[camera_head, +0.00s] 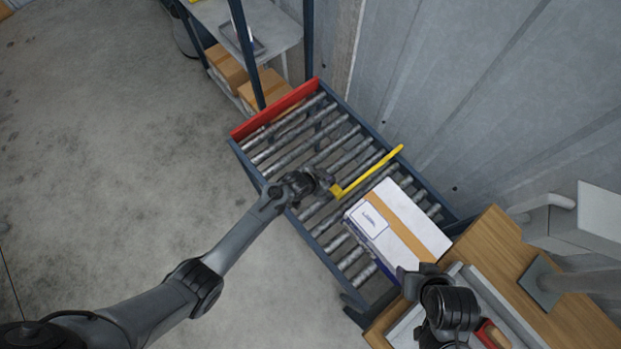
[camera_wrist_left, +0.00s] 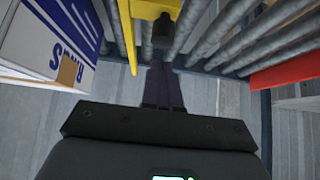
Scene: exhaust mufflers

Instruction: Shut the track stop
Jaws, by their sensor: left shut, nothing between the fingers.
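My left gripper (camera_head: 328,182) is shut and empty, right beside that bent end. In the left wrist view the shut fingers (camera_wrist_left: 162,45) point at the rollers, and the yellow stop (camera_wrist_left: 152,8) is just beyond and beside their tips. I cannot tell whether they touch. My right gripper (camera_head: 415,282) is at the lower right, near the box; its fingers are too unclear to read.
A white and blue box (camera_head: 385,240) with tan tape lies on the rollers on the near side of the stop; it also shows in the left wrist view (camera_wrist_left: 50,40). A red end plate (camera_head: 275,108) closes the far end. A wooden table (camera_head: 545,295) adjoins at the lower right. A wall stands behind.

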